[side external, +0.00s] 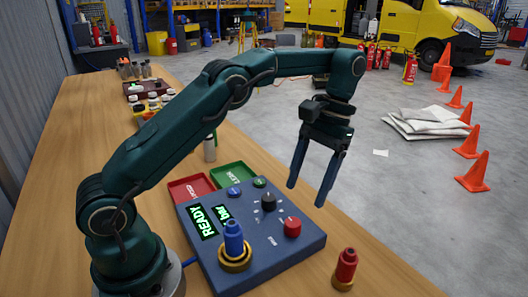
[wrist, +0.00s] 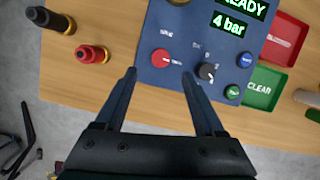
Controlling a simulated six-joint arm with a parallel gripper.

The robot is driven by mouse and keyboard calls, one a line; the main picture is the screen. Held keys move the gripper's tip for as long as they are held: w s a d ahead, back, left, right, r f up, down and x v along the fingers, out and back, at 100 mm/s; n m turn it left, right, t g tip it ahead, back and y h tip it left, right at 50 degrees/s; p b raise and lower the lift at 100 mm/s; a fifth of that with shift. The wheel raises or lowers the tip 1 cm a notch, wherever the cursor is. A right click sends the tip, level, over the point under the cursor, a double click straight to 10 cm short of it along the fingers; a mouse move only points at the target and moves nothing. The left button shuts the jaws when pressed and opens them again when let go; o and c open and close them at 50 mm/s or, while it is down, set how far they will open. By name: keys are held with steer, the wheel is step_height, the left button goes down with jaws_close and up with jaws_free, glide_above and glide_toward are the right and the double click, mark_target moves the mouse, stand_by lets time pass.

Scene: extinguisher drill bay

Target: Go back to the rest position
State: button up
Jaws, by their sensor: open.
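My gripper (side external: 306,195) is open and empty, pointing down above the right part of the blue control box (side external: 262,252). In the wrist view its two fingers (wrist: 158,74) are spread apart with nothing between them. The box shows READY and 4 bar on lit green displays (side external: 208,222). A red knob (side external: 292,227) and a black knob (side external: 269,203) stand on its top, apart from the fingers. A blue fitting (side external: 233,240) stands upright in a brass ring at the box's near side.
A red fitting (side external: 346,265) with a brass base stands on the wooden table at the right. A dark one (wrist: 48,18) shows in the wrist view. Red (side external: 190,188) and green (side external: 231,177) trays lie behind the box. Orange cones (side external: 474,172) stand on the floor.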

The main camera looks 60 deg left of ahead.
steer(key=s+r+t, duration=0.5)
steer(key=s+r, duration=0.3)
steer(key=r, duration=0.3)
steer(key=s+f+t, duration=0.1)
steer(key=s+f, duration=0.1)
steer(key=s+f+m+t, duration=0.1)
steer(key=s+f, duration=0.1)
steer(key=s, duration=0.1)
steer(key=s+f+m+t, duration=0.1)
steer(key=s+f, duration=0.1)
steer(key=s, duration=0.1)
steer(key=shift+s+a+f+t, duration=0.15)
steer(key=shift+s+f+t, duration=0.05)
steer(key=shift+f+t, duration=0.2)
steer(key=shift+w+f, duration=0.1)
steer(key=shift+f, duration=0.2)
steer(key=shift+w+r, duration=0.2)
steer(key=shift+w, duration=0.1)
